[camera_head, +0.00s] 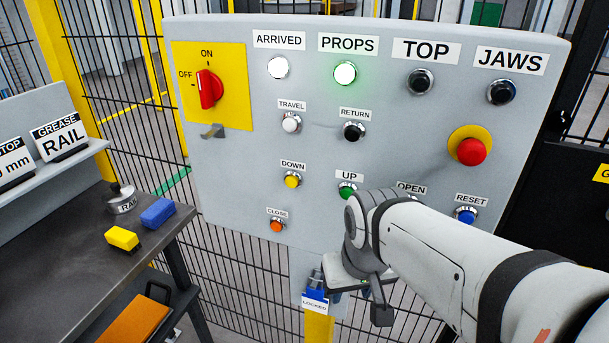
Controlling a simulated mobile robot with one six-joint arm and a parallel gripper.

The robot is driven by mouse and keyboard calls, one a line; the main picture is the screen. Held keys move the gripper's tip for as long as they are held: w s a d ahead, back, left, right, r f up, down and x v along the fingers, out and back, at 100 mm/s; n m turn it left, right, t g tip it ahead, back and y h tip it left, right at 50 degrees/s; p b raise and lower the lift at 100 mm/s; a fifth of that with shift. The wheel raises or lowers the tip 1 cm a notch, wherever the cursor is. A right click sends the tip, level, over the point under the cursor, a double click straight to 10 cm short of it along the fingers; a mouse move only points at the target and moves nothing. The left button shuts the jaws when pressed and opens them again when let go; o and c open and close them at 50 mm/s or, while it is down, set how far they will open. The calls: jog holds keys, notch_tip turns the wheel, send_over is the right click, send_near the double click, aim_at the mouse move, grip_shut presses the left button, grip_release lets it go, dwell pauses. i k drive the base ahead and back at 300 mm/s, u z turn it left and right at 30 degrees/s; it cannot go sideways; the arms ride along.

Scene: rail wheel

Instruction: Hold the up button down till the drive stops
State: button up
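The green up button (346,191) is on the grey control panel (240,180), under the UP label (349,175). Its lower right is hidden behind my arm's wrist. My gripper (352,272) is below the button in the picture, in front of the panel's lower edge. Its fingertips are not clearly visible, so I cannot tell whether it is open or touches anything. The PROPS lamp (345,73) glows green and the ARRIVED lamp (278,68) shows white. The TOP lamp (420,81) and JAWS lamp (501,92) are dark.
The yellow down button (292,180), orange close button (277,226) and blue reset button (465,216) are nearby. My arm covers the open button. A red mushroom button (471,151) is at right, a red rotary switch (208,90) at left. A locked tag (315,304) hangs below. A bench (75,250) stands left.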

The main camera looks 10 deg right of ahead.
aim_at(345, 192)
jog(key=z, duration=2)
jog(key=k, duration=1.45)
jog(key=u, duration=0.9)
jog(key=i, duration=1)
jog(key=u, duration=0.05)
